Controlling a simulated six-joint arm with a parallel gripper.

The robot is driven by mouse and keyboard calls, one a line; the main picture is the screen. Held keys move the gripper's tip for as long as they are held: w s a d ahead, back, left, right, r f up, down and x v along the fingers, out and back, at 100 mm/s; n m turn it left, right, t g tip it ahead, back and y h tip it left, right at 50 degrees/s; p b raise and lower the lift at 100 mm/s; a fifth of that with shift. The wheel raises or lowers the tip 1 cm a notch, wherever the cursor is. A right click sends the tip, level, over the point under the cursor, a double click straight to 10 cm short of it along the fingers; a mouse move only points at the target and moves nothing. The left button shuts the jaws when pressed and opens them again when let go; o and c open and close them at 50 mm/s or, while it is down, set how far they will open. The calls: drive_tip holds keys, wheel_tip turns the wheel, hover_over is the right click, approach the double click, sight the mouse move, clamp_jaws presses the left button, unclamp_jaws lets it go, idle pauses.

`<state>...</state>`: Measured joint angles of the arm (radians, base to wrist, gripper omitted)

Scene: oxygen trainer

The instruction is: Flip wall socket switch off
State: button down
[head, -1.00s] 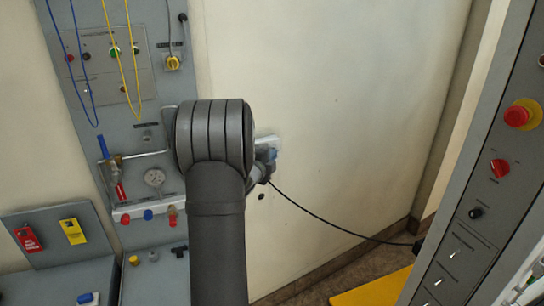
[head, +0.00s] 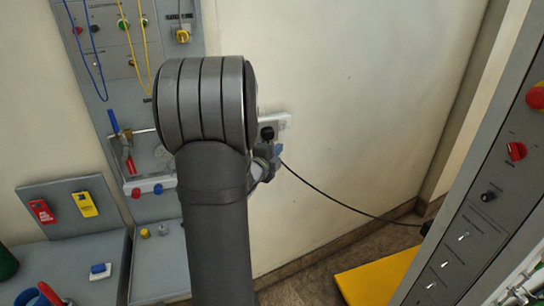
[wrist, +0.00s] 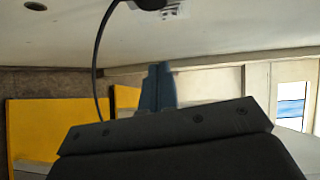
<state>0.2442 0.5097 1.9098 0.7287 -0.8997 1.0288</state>
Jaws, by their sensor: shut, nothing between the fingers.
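The white wall socket (head: 281,121) is on the cream wall, just right of my arm in the head view; its left part is hidden behind my arm. A black plug (head: 267,133) sits in it. In the wrist view the socket (wrist: 174,10) and plug (wrist: 150,3) are cut off by the top edge. The switch cannot be made out. My gripper (head: 277,151) is just below the socket in the head view, partly hidden by my arm. Its blue fingers (wrist: 158,88) are together and empty in the wrist view, apart from the socket.
A black cord (head: 340,205) runs from the plug down right to the grey control panel (head: 470,220). A yellow board (head: 375,275) lies on the floor. A grey gauge panel (head: 110,100) is on the wall at left. The wall right of the socket is clear.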

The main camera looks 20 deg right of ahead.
drive_tip(key=shift+v, duration=1.7)
drive_tip(key=shift+d+f, duration=0.1)
drive_tip(key=shift+f, duration=0.1)
drive_tip(key=r+x, duration=0.1)
drive_tip(key=x, duration=0.7)
drive_tip(key=v, duration=0.3)
drive_tip(key=r+v, duration=0.1)
drive_tip(key=v, duration=0.1)
drive_tip(key=shift+s+a+r, duration=0.2)
drive_tip(key=shift+s+r, duration=0.05)
